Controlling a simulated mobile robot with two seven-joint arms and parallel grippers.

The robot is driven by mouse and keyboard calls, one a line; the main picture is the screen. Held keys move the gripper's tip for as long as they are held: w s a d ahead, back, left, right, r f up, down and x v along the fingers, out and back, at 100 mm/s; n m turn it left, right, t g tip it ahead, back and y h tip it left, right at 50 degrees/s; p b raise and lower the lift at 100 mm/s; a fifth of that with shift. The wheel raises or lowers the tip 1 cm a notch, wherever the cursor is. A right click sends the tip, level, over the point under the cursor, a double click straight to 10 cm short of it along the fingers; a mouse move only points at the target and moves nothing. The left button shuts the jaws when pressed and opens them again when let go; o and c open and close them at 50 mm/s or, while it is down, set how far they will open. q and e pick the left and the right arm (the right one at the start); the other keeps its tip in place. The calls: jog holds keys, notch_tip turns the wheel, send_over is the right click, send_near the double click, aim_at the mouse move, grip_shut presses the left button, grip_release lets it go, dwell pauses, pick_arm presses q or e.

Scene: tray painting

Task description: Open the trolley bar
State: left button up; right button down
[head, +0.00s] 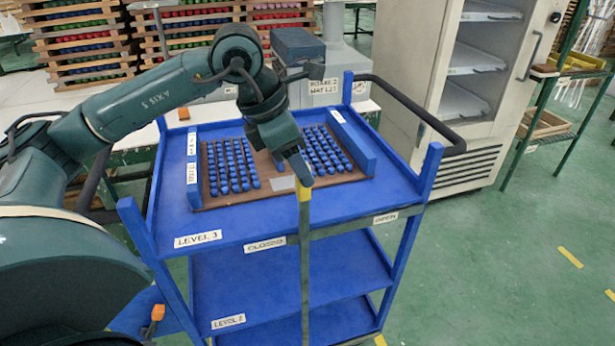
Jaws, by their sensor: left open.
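The blue trolley (270,222) stands in front of me, with white CLOSED (265,244) and OPEN (385,218) labels along its near top edge. The upright trolley bar (305,270) is thin and olive, with a yellow upper end. It crosses the trolley's front between the two labels and runs out of the picture at the bottom. My left gripper (302,178) points down at the bar's yellow end and is open. I cannot tell whether its fingers touch the bar or straddle it. My right gripper is out of view.
A brown tray (276,203) with rows of blue pieces lies on the trolley's top level. A black handle (425,108) sticks out at the trolley's right. A pale cabinet (415,60) with shelves stands behind it.

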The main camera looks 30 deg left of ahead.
pick_arm(q)
jog(key=shift+x, duration=2)
jog(key=shift+c, duration=0.4)
grip_shut()
